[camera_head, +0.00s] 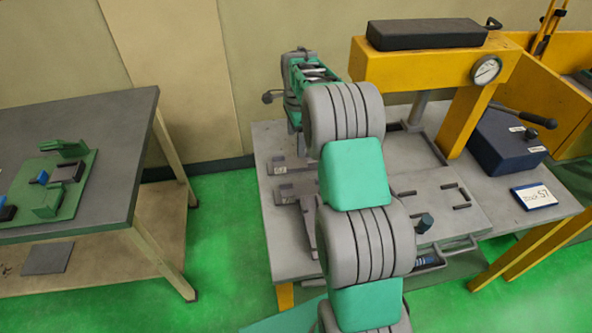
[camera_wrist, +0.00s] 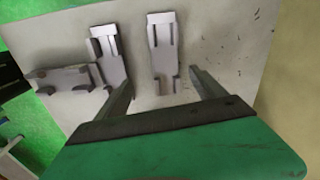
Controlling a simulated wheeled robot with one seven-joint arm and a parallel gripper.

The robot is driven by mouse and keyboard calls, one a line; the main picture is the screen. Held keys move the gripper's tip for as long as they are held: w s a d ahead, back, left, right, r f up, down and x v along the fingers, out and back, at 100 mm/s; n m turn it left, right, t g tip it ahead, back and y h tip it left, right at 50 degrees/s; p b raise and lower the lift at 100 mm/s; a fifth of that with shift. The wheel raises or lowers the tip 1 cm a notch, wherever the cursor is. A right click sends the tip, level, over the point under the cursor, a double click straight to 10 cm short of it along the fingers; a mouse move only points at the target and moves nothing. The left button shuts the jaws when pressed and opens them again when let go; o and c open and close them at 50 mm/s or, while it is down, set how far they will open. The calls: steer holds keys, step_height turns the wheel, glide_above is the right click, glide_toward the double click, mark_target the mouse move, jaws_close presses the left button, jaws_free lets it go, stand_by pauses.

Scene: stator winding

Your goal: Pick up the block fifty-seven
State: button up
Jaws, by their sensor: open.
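The card (camera_head: 534,196) with a handwritten "57" stands at the right front of the grey workbench. Two grey metal blocks with white label ends lie at the bench's left side in the head view: a far block (camera_head: 292,163) and a nearer block (camera_head: 286,194). In the wrist view the far block (camera_wrist: 163,58) lies just ahead, between the lines of my fingers, and the nearer block (camera_wrist: 108,55) lies left of it. The label writing is unreadable. My gripper (camera_wrist: 162,82) is open and empty; in the head view my arm hides it.
A grey bracket-like part (camera_wrist: 66,78) lies left of the blocks, close to the nearer one. A yellow press (camera_head: 440,68) with a gauge and a dark blue box (camera_head: 502,140) stand on the bench's right. A separate table (camera_head: 90,120) with green fixtures is on the left.

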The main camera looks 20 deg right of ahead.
mark_target(296, 162)
steer(key=shift+m, duration=0.8)
steer(key=f, duration=0.2)
steer(key=w+d+f, duration=0.1)
steer(key=shift+d+f, duration=0.1)
steer(key=shift+f, duration=0.3)
steer(key=f, duration=0.2)
steer(key=f+p, duration=0.1)
steer(key=f, duration=0.2)
steer(key=f+p, duration=0.1)
steer(key=f, duration=0.1)
steer(key=shift+w+a+f, duration=0.25)
steer(key=shift+a+f, duration=0.05)
steer(key=shift+a, duration=0.05)
jaws_close()
steer(key=shift+r, duration=0.15)
